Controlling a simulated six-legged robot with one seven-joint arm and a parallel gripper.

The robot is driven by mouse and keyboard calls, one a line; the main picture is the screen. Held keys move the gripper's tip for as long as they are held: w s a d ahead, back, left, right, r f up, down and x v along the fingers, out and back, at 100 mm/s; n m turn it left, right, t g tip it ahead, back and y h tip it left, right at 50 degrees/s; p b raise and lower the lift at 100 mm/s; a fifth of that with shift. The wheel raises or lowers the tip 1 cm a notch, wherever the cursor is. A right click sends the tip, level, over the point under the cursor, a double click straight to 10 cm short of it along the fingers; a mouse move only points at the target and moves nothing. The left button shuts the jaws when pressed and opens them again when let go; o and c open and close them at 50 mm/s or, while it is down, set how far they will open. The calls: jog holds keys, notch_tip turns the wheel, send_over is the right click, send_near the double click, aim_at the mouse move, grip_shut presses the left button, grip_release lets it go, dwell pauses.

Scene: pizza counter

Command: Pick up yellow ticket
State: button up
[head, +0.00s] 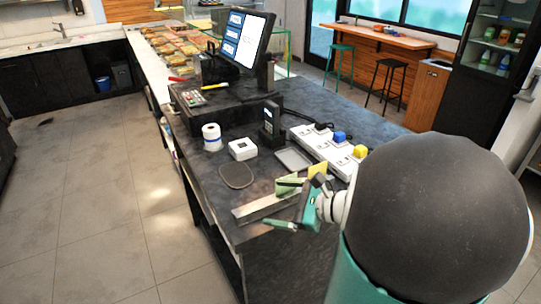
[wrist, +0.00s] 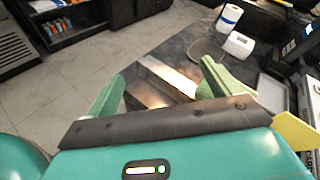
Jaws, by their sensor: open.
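The yellow ticket (head: 318,170) shows as a small yellow patch just behind my gripper in the head view. In the wrist view a yellow piece (wrist: 297,130), which looks like the same ticket, sticks out at the right beside my gripper's palm, partly hidden by it. My gripper (head: 271,205) is over the near end of the counter, its two green fingers wide apart with nothing between them; they also show in the wrist view (wrist: 163,72). The ticket is outside the fingers, on the right side. I cannot tell whether it touches my gripper.
A shiny metal strip (head: 262,207) lies on the dark counter (head: 215,178) below my fingers. Farther back are a dark pad (head: 236,175), a paper roll (head: 212,137), a white box (head: 242,149), a grey tray (head: 293,159) and a card reader (head: 270,122). White boxes (head: 312,143) line the right.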

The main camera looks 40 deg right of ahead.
jog(key=s+d+f+m+t+h, duration=0.1)
jog(key=s+d+m+t+h, duration=0.1)
jog(key=d+m+t+h, duration=0.65)
jog(key=m+g, duration=0.3)
send_near(319, 167)
jog(key=w, duration=1.2)
jog(key=shift+d+r, duration=0.15)
jog(key=shift+d, duration=0.25)
jog(key=c, duration=1.1)
